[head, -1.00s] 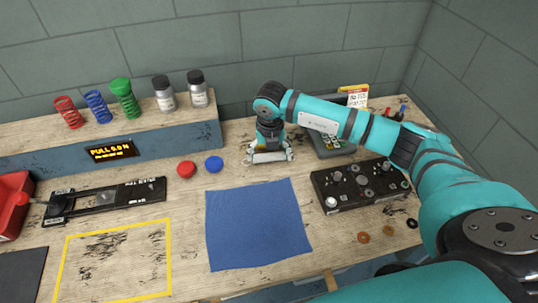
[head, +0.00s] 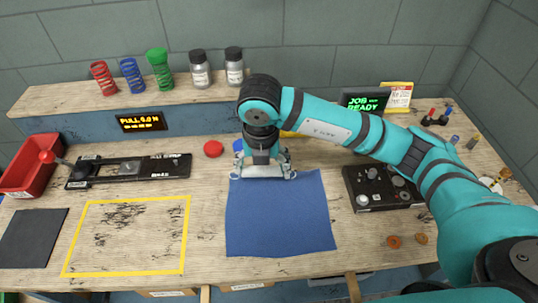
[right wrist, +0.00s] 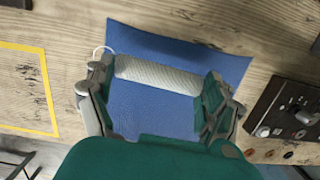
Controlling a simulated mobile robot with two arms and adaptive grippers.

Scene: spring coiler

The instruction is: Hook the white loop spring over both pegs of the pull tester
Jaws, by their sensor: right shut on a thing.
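The white loop spring (right wrist: 158,75) is a tight white coil lying crosswise between the fingers of my right gripper (right wrist: 157,92) in the right wrist view. A thin wire loop sticks out past its left end; its right end is hidden by a finger. In the head view my right gripper (head: 262,173) points down over the back edge of the blue mat, shut on the spring. The black pull tester (head: 128,170) lies left of it, with a red-knobbed lever at its left end. Its pegs are too small to make out. My left gripper is not in view.
The blue mat (head: 280,225) is bare. A red button (head: 213,149) and a blue one (head: 238,145) sit behind it. A yellow-outlined area (head: 125,236) and a dark mat (head: 32,238) are at left. A black control box (head: 382,187) is at right. A shelf holds springs and jars.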

